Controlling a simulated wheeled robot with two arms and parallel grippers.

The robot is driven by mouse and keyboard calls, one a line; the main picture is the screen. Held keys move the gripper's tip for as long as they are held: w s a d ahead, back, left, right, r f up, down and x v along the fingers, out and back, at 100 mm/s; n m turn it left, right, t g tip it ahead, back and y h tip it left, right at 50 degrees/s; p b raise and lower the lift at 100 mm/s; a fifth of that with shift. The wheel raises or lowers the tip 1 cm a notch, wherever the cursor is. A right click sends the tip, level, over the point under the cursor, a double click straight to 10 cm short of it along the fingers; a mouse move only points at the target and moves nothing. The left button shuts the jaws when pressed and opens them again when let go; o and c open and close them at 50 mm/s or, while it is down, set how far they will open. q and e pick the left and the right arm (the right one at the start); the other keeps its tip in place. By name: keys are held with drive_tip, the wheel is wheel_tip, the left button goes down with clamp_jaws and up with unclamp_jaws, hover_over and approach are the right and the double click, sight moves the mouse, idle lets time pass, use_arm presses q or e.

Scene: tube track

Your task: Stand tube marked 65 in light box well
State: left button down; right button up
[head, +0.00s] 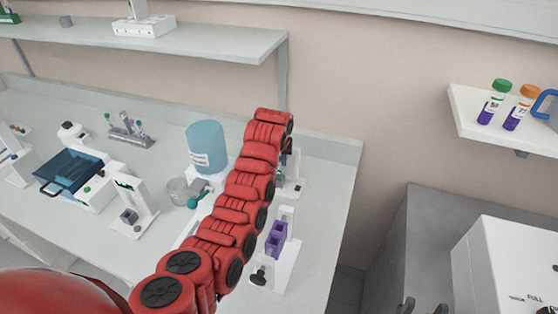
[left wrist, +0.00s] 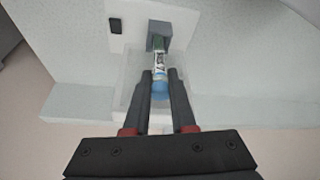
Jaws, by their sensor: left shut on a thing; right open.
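My left gripper (left wrist: 160,73) is shut on a tube (left wrist: 159,62) with a blue cap (left wrist: 160,88), a pale label and green near its far end. The label's number is too small to read. The tube's far end is at a grey block (left wrist: 157,29) on a white base (left wrist: 188,17); I cannot tell whether it is inside the block or just above it. In the head view the red left arm hides most of this; part of a white stand with a grey block (head: 292,186) shows beside it. My right gripper (head: 422,308) is open at the bottom edge.
A blue container (head: 206,147), a stand with purple blocks (head: 276,240) and a white device (head: 132,205) are on the bench. A white box (head: 505,265) is at lower right.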

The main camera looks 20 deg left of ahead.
use_arm(q)
drive_tip(key=c, duration=0.7)
unclamp_jaws()
drive_tip(key=shift+o, duration=0.2)
drive_tip(key=shift+r, duration=0.1)
drive_tip(key=p+v, duration=1.4)
drive_tip(key=v, duration=0.3)
drive_tip(key=shift+s, duration=0.2)
